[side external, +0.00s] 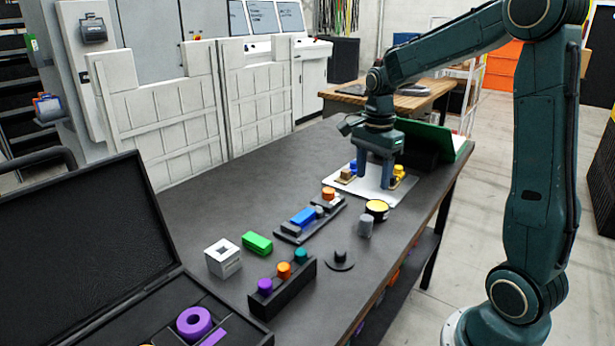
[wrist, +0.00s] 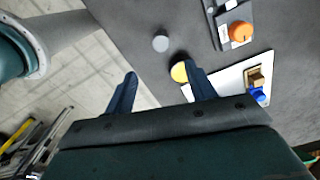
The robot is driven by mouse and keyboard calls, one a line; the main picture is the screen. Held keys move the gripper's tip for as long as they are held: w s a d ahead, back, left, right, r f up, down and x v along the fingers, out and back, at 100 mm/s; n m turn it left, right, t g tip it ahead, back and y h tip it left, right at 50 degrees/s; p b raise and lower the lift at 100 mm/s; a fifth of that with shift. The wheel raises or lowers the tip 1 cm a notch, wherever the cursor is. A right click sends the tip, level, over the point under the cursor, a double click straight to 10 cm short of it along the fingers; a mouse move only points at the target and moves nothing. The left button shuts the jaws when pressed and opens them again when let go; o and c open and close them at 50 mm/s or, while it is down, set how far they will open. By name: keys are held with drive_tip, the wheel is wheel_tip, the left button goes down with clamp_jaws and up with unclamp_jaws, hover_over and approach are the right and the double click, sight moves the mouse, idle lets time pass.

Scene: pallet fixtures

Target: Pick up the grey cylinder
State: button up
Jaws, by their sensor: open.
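The grey cylinder (side external: 365,227) stands upright on the dark table, just in front of a black cylinder with a yellow top (side external: 377,209). In the wrist view the grey cylinder (wrist: 160,43) shows as a round grey top, ahead of my fingertips and apart from them. My gripper (side external: 375,182) is over the white sheet at the back of the table, beyond the grey cylinder. In the wrist view my gripper (wrist: 160,80) has its two fingers wide apart with nothing between them. The right finger partly covers the yellow top (wrist: 180,72).
A black fixture (side external: 310,220) with blue, grey and orange parts lies left of the cylinder. A black peg on a disc (side external: 340,258) stands in front. The white sheet (side external: 372,191) holds yellow and blue parts. The table's right edge is near the cylinder.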

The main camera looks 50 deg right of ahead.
sight(367, 217)
wheel_tip(367, 217, down, 8)
drive_tip(key=shift+f, duration=0.1)
idle(0.4)
drive_tip(key=shift+w+a+f, duration=0.1)
drive_tip(key=shift+w+f, duration=0.05)
drive_tip(key=shift+f, duration=2.45)
drive_tip(key=shift+c, duration=0.4)
drive_tip(key=c, duration=1)
